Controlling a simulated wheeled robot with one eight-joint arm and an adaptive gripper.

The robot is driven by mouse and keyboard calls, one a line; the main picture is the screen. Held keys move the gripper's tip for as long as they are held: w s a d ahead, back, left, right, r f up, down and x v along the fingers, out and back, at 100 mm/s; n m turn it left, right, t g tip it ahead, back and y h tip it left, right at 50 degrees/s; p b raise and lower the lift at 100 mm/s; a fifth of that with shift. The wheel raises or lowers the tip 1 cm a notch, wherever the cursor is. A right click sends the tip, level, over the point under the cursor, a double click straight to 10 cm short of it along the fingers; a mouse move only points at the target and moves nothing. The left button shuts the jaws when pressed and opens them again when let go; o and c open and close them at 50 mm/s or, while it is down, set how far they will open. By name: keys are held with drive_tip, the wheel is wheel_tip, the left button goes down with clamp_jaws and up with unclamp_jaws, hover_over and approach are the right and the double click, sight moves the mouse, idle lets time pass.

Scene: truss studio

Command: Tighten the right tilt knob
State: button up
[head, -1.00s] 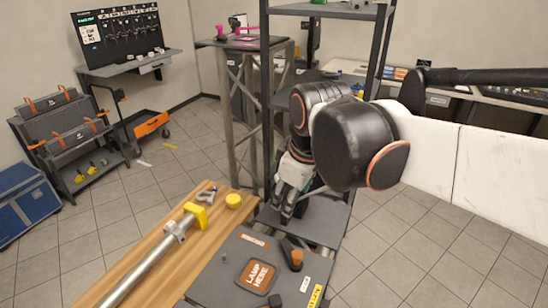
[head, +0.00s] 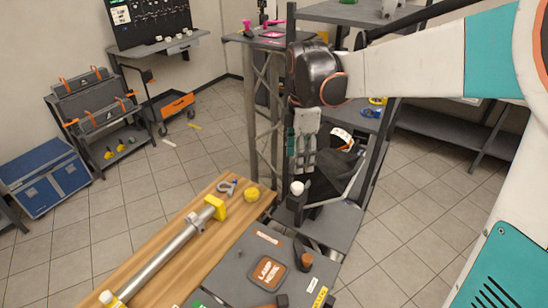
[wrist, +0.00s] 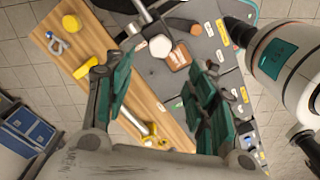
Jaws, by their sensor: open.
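My gripper (head: 301,168) hangs with its fingers pointing down above the white-topped knob. In the wrist view its green fingers (wrist: 165,75) are spread apart with nothing between them. The round white-topped knob (head: 297,188) stands on a dark upright part; it shows ahead of the fingers in the wrist view (wrist: 160,45). I cannot tell for certain which of these is the right tilt knob. No finger visibly touches a knob.
The wooden bench (head: 165,258) holds a metal tube (head: 165,258) with yellow ends, a yellow cap (head: 252,195) and a small clamp (head: 228,187). A truss tower (head: 262,110) and a dark shelf rack (head: 372,150) stand close to my arm. Floor is open at left.

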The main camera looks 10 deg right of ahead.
sight(297, 185)
wheel_tip(297, 185, down, 10)
drive_tip(key=shift+r+b, duration=0.1)
drive_tip(key=shift+b, duration=0.3)
drive_tip(key=c, duration=1.1)
